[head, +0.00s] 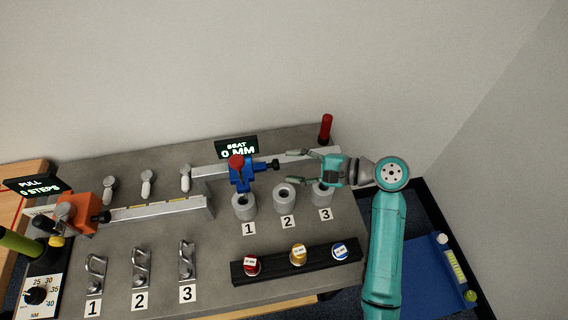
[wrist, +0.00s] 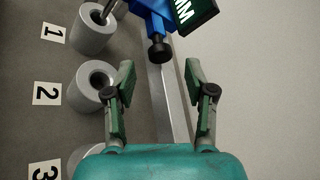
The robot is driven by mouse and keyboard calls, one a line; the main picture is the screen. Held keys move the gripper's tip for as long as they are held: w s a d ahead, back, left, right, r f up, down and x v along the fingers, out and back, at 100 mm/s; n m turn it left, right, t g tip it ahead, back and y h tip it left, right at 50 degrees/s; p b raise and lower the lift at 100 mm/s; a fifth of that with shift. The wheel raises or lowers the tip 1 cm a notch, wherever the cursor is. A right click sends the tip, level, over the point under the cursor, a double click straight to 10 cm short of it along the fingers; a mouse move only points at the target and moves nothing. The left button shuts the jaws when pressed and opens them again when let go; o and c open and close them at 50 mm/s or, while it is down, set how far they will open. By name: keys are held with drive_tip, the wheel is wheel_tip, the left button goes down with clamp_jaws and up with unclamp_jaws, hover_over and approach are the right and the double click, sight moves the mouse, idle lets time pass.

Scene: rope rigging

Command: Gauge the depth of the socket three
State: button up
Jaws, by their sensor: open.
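Socket three (head: 321,195) is a grey cylinder behind label 3, partly hidden under my gripper in the head view. In the wrist view only part of it (wrist: 78,157) shows. Socket two (head: 285,199) and socket one (head: 244,208) stand to its left. The blue depth gauge (head: 241,181) with a red top sits on the rail at socket one; its metal rod (wrist: 109,9) points at that socket's bore. Its black knob (wrist: 160,51) faces my gripper. My gripper (head: 290,165) is open and empty, its fingertips just short of the knob.
The sign (head: 237,148) reads SEAT 0 MM. A black rack (head: 275,268) with red, yellow and blue capped pieces lies in front of the sockets. A red post (head: 325,127) stands at the back right. An orange puller (head: 78,212) and metal hooks are at left.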

sight(284, 165)
drive_tip(key=shift+x, duration=1.6)
clamp_jaws()
